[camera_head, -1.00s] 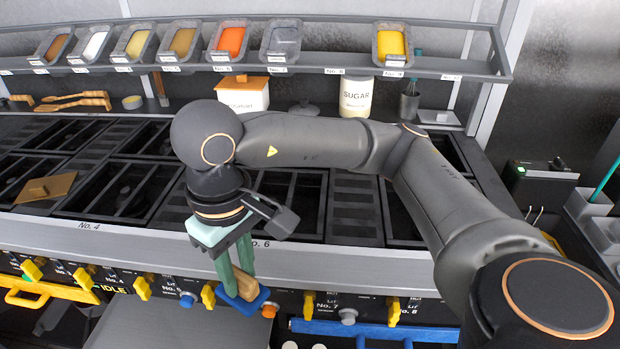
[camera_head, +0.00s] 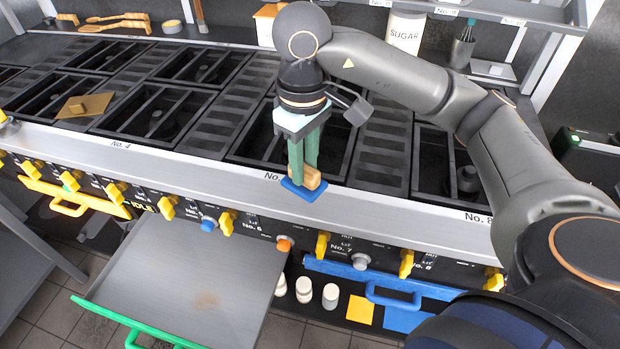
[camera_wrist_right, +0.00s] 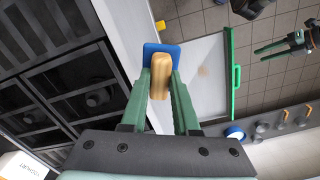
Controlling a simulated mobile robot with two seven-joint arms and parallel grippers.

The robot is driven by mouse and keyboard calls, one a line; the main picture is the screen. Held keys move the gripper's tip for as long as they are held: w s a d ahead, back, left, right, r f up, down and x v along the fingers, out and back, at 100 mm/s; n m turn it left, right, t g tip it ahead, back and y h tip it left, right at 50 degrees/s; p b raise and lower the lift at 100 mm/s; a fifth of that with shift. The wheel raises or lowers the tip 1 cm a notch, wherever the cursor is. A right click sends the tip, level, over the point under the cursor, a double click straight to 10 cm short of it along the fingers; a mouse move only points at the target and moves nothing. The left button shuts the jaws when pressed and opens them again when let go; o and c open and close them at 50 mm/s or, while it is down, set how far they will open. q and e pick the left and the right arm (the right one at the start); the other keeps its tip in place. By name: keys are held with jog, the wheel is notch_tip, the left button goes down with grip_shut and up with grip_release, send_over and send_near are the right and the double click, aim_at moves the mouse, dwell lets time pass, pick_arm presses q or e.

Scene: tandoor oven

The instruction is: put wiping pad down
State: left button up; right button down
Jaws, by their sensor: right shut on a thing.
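The wiping pad has a blue base (camera_head: 303,190) and a tan wooden handle (camera_head: 312,178). My right gripper (camera_head: 303,172) is shut on the handle, its green fingers pointing down. The pad is in front of the counter's steel front ledge in the head view; I cannot tell its height above it. In the right wrist view, the handle (camera_wrist_right: 160,76) sits between the two fingertips, with the blue base beyond. My left gripper (camera_wrist_right: 278,46) shows small at the right of the wrist view, its green fingers apart and empty. It is outside the head view.
Black grated wells (camera_head: 200,65) fill the counter. A brown lid (camera_head: 85,105) lies at left. Yellow knobs (camera_head: 227,222) line the front. White jars (camera_head: 303,290) stand below.

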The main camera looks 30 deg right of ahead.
aim_at(309, 169)
jog(key=w+d+f, duration=0.1)
jog(key=f, duration=0.2)
jog(key=w+d+f, duration=0.1)
jog(key=f, duration=0.1)
jog(key=shift+w+d, duration=0.35)
notch_tip(309, 169, down, 3)
jog(key=shift+d+p, duration=0.1)
jog(key=shift+p, duration=0.3)
jog(key=shift+w+f, duration=0.1)
jog(key=shift+f, duration=0.05)
jog(key=shift+f, duration=0.2)
jog(key=c, duration=0.7)
grip_release()
jog(key=shift+r, duration=0.1)
jog(key=shift+o, duration=0.2)
